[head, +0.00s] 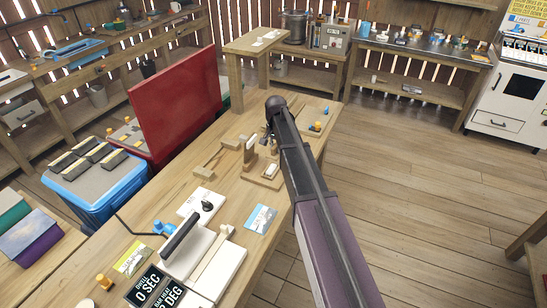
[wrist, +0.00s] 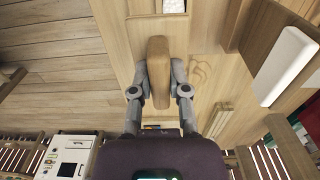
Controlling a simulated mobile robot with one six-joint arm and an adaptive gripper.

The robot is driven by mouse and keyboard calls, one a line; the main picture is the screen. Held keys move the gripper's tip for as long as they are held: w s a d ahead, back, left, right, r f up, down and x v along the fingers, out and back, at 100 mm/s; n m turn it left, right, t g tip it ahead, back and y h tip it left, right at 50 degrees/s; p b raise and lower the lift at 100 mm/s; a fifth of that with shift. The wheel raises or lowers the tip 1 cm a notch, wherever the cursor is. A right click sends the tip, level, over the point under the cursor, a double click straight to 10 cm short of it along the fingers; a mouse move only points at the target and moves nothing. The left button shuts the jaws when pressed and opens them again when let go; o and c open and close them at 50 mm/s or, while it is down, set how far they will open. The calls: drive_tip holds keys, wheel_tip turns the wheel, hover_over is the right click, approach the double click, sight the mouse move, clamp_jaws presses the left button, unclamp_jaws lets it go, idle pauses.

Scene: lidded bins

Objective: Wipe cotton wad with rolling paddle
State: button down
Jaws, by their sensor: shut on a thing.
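My gripper (wrist: 159,78) is shut on a tan wooden block-shaped piece, which looks like the rolling paddle (wrist: 158,52). The paddle stands between the two grey fingers in the wrist view. In the head view, an upright wooden piece (head: 250,154) at the end of my arm looks like the same paddle, and the fingers are hard to make out. A white pad, likely the cotton wad (wrist: 174,5), sits in a wooden holder at the top edge of the wrist view. It also shows in the head view (head: 264,190), on the near side of the paddle.
A wooden clamp-like piece (head: 206,168) lies left of the paddle on the workbench (head: 180,178). A white device with a black handle (head: 182,234) and a black display sign (head: 155,289) stand nearer. A red panel (head: 180,103) rises at the left. Floor is clear at right.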

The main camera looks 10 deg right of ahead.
drive_tip(key=shift+w+d+f, duration=0.1)
drive_tip(key=shift+w+f, duration=0.15)
drive_tip(key=shift+f, duration=0.2)
